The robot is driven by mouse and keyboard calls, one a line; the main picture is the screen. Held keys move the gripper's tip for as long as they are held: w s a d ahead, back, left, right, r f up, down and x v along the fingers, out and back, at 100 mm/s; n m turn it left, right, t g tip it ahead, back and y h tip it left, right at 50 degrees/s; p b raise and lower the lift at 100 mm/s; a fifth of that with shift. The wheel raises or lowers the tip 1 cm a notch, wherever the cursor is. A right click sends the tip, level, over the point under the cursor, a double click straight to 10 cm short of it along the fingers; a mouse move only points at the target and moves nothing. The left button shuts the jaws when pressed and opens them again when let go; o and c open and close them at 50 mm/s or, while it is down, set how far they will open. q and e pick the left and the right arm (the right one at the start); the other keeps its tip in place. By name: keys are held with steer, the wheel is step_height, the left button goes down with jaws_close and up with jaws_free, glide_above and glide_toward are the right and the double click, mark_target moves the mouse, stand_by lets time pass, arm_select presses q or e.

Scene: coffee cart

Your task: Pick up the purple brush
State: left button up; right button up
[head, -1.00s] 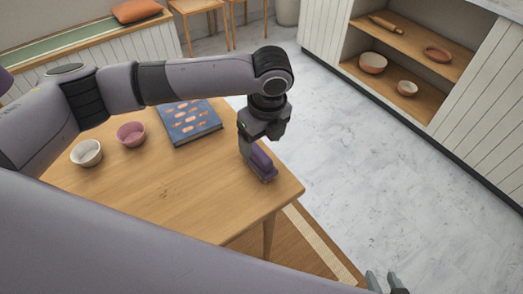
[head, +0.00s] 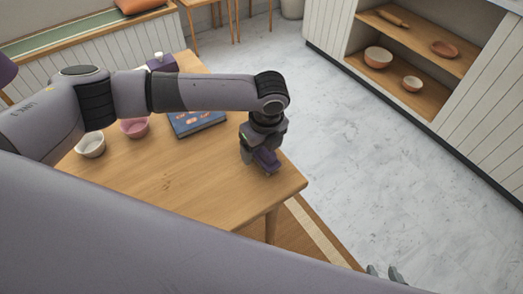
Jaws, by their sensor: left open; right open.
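The purple brush (head: 267,160) lies on the wooden table (head: 190,188) near its right corner. My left gripper (head: 258,163) is directly over the brush, pointing down, with its fingers around or beside it. The fingers are open, and they hide part of the brush. I cannot tell whether they touch it. My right gripper (head: 384,272) shows only as fingertips at the bottom edge, apart from the table, over the floor.
A blue book (head: 196,124), a pink bowl (head: 134,128) and a white bowl (head: 90,145) are on the table, partly behind my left arm. A purple-topped carton (head: 161,62) stands at the back. Shelves with bowls (head: 378,57) stand at the upper right.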

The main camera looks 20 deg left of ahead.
arm_select(q)
steer(key=shift+f, duration=0.25)
stand_by(0.3)
steer(key=shift+c, duration=0.3)
steer(key=c, duration=1.1)
steer(key=shift+r, duration=0.15)
step_height(320, 180, up, 20)
steer(key=p, duration=0.1)
steer(key=shift+r, duration=0.15)
